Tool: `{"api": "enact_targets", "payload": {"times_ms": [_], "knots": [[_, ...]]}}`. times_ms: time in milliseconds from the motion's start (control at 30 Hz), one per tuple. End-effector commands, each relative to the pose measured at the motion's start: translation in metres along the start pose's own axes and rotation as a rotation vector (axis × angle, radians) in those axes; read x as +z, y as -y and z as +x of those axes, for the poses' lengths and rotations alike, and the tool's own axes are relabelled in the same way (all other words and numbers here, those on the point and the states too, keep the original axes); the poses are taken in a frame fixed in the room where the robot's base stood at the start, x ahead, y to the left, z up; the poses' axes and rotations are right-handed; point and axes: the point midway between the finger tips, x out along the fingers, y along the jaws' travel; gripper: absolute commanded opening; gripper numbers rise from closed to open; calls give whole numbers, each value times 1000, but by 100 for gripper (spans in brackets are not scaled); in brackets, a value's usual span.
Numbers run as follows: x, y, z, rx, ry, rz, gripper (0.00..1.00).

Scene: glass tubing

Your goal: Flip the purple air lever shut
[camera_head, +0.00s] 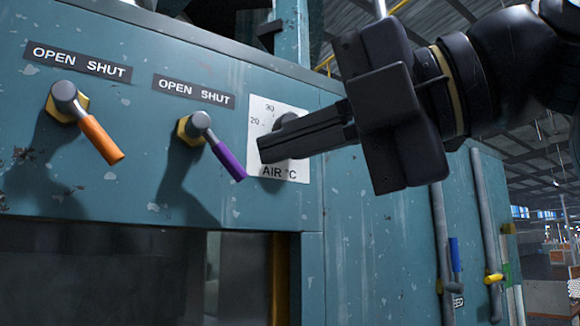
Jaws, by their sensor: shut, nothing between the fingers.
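The purple air lever (229,162) is mounted on the teal panel by a grey hub and a brass fitting. Its handle slants down and to the right, below the SHUT side of its OPEN SHUT label (194,91). My gripper (262,150) comes in from the right with its fingers together and empty. Its tips appear just right of the lever's handle in the picture, in front of the air gauge. Whether the tips touch the lever, or how far they stand from the panel, I cannot tell.
An orange-handled lever (100,138) with its own OPEN SHUT label is to the left, also slanting down and right. Pipes with a blue (454,254) and a yellow handle (493,278) are at the right.

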Motion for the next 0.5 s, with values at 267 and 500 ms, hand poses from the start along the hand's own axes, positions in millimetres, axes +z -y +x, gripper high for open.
{"api": "enact_targets", "payload": {"times_ms": [267,500], "knots": [[0,-2,-8,-2,2,-2,0],[-1,-2,-9,-2,-1,-3,0]]}}
